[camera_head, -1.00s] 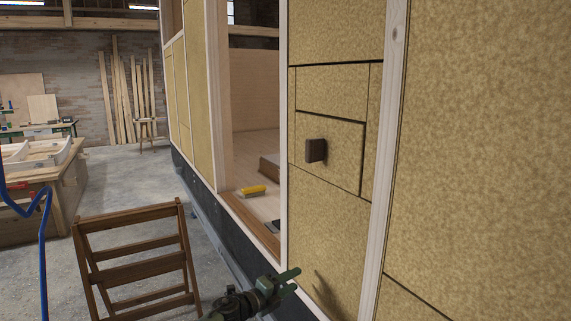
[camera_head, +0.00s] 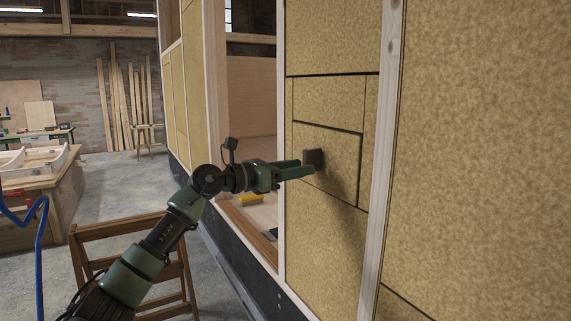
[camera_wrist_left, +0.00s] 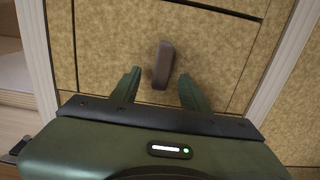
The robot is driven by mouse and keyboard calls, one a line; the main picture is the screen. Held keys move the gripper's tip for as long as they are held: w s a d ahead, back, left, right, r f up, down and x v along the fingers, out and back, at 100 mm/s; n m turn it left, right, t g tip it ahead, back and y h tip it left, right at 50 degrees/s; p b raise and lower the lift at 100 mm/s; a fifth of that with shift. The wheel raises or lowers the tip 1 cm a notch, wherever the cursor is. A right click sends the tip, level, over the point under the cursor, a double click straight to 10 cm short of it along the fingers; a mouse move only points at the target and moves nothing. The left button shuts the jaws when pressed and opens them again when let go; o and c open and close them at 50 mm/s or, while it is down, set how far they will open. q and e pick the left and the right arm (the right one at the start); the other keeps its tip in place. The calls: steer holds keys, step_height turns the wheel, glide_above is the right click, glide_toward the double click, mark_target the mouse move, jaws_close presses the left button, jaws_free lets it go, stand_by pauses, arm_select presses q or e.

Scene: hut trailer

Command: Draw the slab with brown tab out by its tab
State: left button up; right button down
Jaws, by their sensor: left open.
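The slab (camera_head: 338,176) is a tan insulation panel set in the trailer wall, with thin dark gaps around it. Its brown tab (camera_head: 314,157) sticks out from its face; the tab also shows in the left wrist view (camera_wrist_left: 163,65). My left gripper (camera_head: 307,168) is open, its green fingers reaching to the tab from the left. In the left wrist view the gripper (camera_wrist_left: 160,88) has one finger on each side of the tab, with gaps between. My right gripper is not in view.
A pale wooden post (camera_head: 383,160) stands right of the slab's bay. A doorway opens left of it, with a yellow-handled brush (camera_head: 251,200) on its floor. A workbench (camera_head: 40,190) is farther left.

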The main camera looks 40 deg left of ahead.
mark_target(321, 159)
arm_select(q)
steer(key=x, duration=0.1)
steer(key=p+x, duration=0.1)
steer(key=shift+w+d+r, duration=0.15)
steer(key=shift+w+r, duration=0.05)
steer(key=shift+w+d+f, duration=0.2)
steer(key=shift+w, duration=0.35)
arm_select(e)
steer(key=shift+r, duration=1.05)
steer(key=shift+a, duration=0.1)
arm_select(q)
jaws_close()
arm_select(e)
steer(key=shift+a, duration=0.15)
arm_select(q)
steer(key=shift+r, duration=0.15)
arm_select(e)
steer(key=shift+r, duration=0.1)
arm_select(q)
steer(key=shift+s+a, duration=0.1)
steer(key=shift+s, duration=0.05)
